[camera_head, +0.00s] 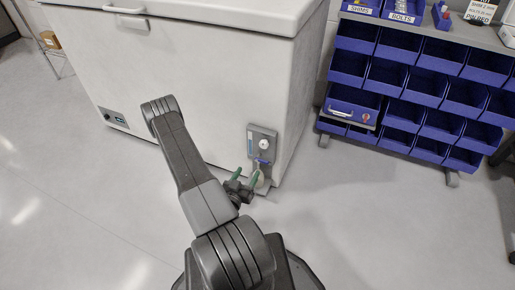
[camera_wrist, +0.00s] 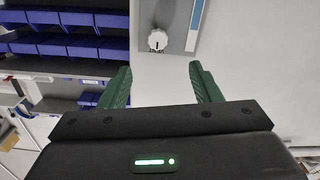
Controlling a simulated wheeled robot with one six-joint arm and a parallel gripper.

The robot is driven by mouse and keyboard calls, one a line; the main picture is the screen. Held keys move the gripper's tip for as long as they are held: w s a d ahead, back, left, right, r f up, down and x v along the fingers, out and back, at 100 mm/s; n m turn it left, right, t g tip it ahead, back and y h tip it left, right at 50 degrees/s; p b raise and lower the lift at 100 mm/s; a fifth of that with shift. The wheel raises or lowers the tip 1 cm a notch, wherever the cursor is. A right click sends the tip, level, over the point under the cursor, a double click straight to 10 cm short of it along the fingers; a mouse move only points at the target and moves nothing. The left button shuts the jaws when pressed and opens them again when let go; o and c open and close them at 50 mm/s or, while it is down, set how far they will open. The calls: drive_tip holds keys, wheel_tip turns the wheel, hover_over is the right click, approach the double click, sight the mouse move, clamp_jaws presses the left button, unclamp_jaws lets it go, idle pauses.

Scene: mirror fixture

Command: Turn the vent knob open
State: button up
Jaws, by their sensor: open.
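The vent knob (camera_head: 264,143) is a small round white knob on a grey panel (camera_head: 258,132) low on the front of the white chest freezer (camera_head: 200,75), near its right corner. In the wrist view the knob (camera_wrist: 157,40) shows a dark line on its face, pointing down in the picture. My gripper (camera_head: 246,176) is open and empty, with green fingers, below and slightly left of the knob in the head view. In the wrist view the fingertips (camera_wrist: 160,68) are spread wide, with the knob between them and beyond, apart from both.
A small blue part (camera_head: 262,161) sits just below the knob, partly hidden by my gripper. A rack of blue bins (camera_head: 408,90) stands to the right. The grey floor (camera_head: 345,220) in front of the rack is clear.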

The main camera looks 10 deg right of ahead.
sight(263, 146)
drive_tip(key=x, duration=0.4)
drive_tip(key=b+x, duration=0.1)
drive_tip(key=x, duration=0.4)
drive_tip(key=b+x, duration=0.1)
drive_tip(key=x, duration=0.3)
drive_tip(key=shift+w+d+r, duration=0.25)
drive_tip(key=shift+r, duration=0.05)
drive_tip(key=shift+c, duration=0.3)
drive_tip(key=c, duration=0.9)
